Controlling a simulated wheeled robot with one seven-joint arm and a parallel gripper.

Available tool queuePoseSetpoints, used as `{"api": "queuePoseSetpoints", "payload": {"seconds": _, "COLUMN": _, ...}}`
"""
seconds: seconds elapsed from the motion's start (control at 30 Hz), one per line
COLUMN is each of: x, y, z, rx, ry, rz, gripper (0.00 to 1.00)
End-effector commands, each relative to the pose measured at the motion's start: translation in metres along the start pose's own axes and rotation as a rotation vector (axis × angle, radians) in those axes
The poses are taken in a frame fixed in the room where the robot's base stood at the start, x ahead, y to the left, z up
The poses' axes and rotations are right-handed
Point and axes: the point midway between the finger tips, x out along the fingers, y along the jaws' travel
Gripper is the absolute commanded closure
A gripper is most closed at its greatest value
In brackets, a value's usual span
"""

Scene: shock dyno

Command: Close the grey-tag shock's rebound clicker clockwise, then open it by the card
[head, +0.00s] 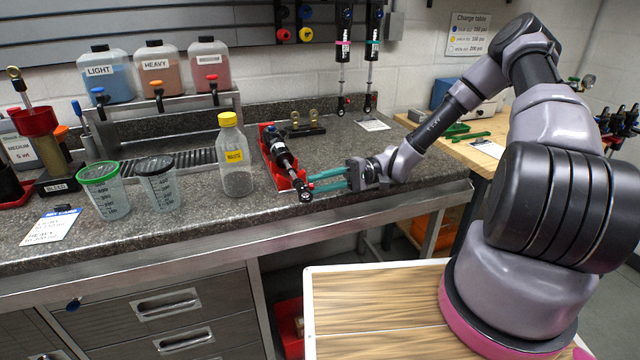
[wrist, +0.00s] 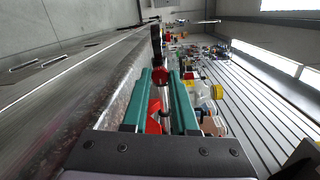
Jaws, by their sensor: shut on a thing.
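A dark shock (head: 281,152) with a silver shaft lies tilted in a red cradle (head: 267,137) near the bench's front edge. Its black eye end (head: 305,195) points toward the front. My gripper (head: 311,181) reaches in from the right, its teal fingers at the shaft's lower end. In the wrist view, the fingertips (wrist: 160,76) are shut on a red knob (wrist: 160,77) beside the eye end. I cannot make out a grey tag on this shock. A white card (head: 373,124) lies behind on the bench, its text too small to read.
A yellow-capped bottle (head: 235,160) stands just left of the cradle. Two measuring cups (head: 105,195) and a mix card (head: 52,225) are farther left. Two shocks (head: 343,50) hang on the wall behind.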

Motion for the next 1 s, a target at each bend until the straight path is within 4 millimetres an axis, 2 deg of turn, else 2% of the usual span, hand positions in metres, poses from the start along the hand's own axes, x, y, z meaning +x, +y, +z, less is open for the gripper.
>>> {"api": "queuePoseSetpoints", "payload": {"seconds": 0.37, "x": 0.000, "y": 0.001, "z": 0.000, "rx": -0.003, "ry": 0.001, "rz": 0.001, "gripper": 1.00}}
{"api": "queuePoseSetpoints", "payload": {"seconds": 0.4, "x": 0.000, "y": 0.001, "z": 0.000, "rx": -0.003, "ry": 0.001, "rz": 0.001, "gripper": 0.58}}
{"api": "queuePoseSetpoints", "payload": {"seconds": 0.43, "x": 0.000, "y": 0.001, "z": 0.000, "rx": -0.002, "ry": 0.001, "rz": 0.001, "gripper": 0.47}}
{"api": "queuePoseSetpoints", "payload": {"seconds": 0.47, "x": 0.000, "y": 0.001, "z": 0.000, "rx": -0.002, "ry": 0.001, "rz": 0.001, "gripper": 0.43}}
{"api": "queuePoseSetpoints", "payload": {"seconds": 0.8, "x": -0.003, "y": 0.000, "z": 0.000, "rx": -0.002, "ry": 0.001, "rz": 0.000, "gripper": 0.43}}
{"api": "queuePoseSetpoints", "payload": {"seconds": 0.87, "x": -0.008, "y": 0.000, "z": 0.000, "rx": -0.003, "ry": 0.002, "rz": 0.000, "gripper": 0.43}}
{"api": "queuePoseSetpoints", "payload": {"seconds": 1.0, "x": -0.031, "y": 0.001, "z": -0.001, "rx": -0.004, "ry": 0.006, "rz": 0.002, "gripper": 0.43}}
